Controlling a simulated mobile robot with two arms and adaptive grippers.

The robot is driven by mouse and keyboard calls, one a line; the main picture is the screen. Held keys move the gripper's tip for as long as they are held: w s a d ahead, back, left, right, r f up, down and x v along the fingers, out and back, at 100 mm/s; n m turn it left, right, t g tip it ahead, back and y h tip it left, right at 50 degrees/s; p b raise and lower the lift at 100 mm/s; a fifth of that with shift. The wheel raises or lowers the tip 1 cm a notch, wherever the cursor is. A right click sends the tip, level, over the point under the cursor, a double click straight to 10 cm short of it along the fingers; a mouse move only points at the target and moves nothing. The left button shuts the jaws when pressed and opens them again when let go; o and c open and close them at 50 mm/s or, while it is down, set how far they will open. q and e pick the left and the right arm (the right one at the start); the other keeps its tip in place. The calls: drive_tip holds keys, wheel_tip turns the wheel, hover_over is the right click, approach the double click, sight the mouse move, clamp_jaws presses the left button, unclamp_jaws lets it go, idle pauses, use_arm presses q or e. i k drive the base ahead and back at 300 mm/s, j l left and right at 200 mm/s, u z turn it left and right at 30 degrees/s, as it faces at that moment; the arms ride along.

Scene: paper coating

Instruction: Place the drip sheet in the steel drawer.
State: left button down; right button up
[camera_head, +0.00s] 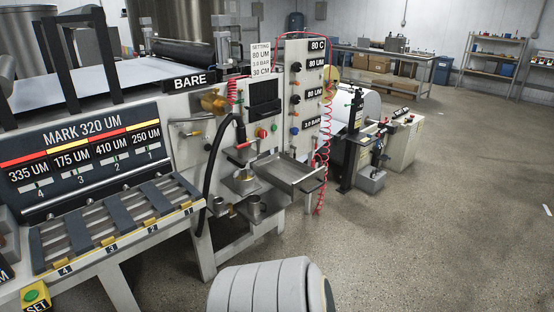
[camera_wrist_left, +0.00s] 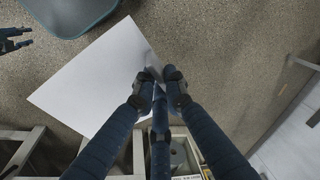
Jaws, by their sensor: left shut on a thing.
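The drip sheet, a plain white sheet (camera_wrist_left: 95,80), shows in the left wrist view. My left gripper (camera_wrist_left: 159,76) is shut on its right edge, and the sheet spreads out to the left of the fingers above the floor. A steel tray-like drawer (camera_head: 290,172) sticks out from the front of the coating station in the head view; its inside looks empty. The sheet and my left gripper are outside the head view. What looks like my right gripper (camera_wrist_left: 14,40) shows small and dark at the upper left of the wrist view, fingers apart and empty.
A slotted rack (camera_head: 115,225) under a MARK 320 UM board stands left of the drawer. Metal cups (camera_head: 252,210) and a black hose (camera_head: 216,155) sit just left of it. Red coiled hoses (camera_head: 323,150) hang at its right. The floor (camera_head: 430,210) at right is clear.

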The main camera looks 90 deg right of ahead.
sight(285, 172)
drive_tip(key=l+z, duration=0.85)
drive_tip(key=i+l+z, duration=0.1)
drive_tip(key=l+z, duration=0.3)
drive_tip(key=i+l+z, duration=0.15)
drive_tip(key=z, duration=0.3)
drive_tip(key=i+l+z, duration=0.2)
drive_tip(key=l+z, duration=0.2)
drive_tip(key=i+l+z, duration=0.1)
drive_tip(key=i+l, duration=0.3)
drive_tip(key=i+l+z, duration=0.15)
drive_tip(key=i+l, duration=0.25)
drive_tip(key=i+l+z, duration=0.1)
drive_tip(key=i+l, duration=0.25)
drive_tip(key=i, duration=0.2)
drive_tip(key=i+l+z, duration=0.1)
drive_tip(key=i+l, duration=0.2)
drive_tip(key=i, duration=0.2)
